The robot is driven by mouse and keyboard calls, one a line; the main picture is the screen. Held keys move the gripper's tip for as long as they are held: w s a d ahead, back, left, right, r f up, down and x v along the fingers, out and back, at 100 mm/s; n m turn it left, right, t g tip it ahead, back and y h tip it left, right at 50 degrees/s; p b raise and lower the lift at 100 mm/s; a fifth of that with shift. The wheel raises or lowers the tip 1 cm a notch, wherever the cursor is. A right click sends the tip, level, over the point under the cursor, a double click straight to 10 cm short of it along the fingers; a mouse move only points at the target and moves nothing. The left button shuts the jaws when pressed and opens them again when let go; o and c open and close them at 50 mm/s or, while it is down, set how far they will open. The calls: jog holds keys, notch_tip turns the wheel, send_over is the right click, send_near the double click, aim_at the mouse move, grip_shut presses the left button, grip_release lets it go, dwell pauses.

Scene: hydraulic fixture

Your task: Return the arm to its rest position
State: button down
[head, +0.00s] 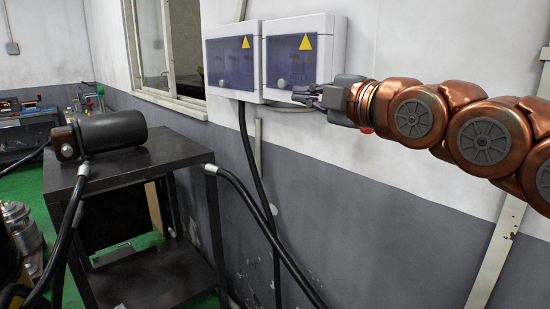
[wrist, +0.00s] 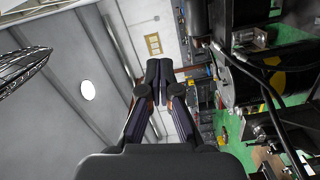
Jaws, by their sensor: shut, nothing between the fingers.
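My copper-coloured arm reaches in from the right in the head view. My gripper (head: 308,98) is at its left end, in front of the lower part of the right electrical box (head: 297,52). I cannot tell whether the gripper touches the box. In the wrist view my gripper (wrist: 158,68) has its dark fingertips together, with nothing held between them.
A second box (head: 232,60) hangs left of the first. A black metal stand (head: 180,155) carries a dark cylinder (head: 112,131). Black hoses (head: 265,225) run down before the grey wall. A window (head: 165,50) is at upper left. Green floor (wrist: 240,148) shows in the wrist view.

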jog(key=s+d+f+m+g+h, duration=0.2)
jog(key=s+f+m+g+h, duration=0.3)
jog(key=f, duration=0.8)
jog(key=s+d+f+m+g+h, duration=0.2)
jog(key=s+f+m, duration=0.35)
jog(key=f, duration=0.85)
jog(key=s+d+f+m+g+h, duration=0.1)
jog(key=s+d+f+m+g, duration=0.2)
jog(key=s, duration=0.4)
jog(key=s+d+f+m+g+h, duration=0.1)
jog(key=s+d+f+m+g, duration=0.2)
jog(key=s+f+m, duration=0.2)
jog(key=s+d+f+m+g+h, duration=0.1)
jog(key=s+d+f+m+g, duration=0.1)
jog(key=s+f, duration=0.6)
jog(key=shift+s+d+m+g+p, duration=0.35)
jog(key=shift+s+m+g, duration=0.25)
jog(key=shift+s+m, duration=0.5)
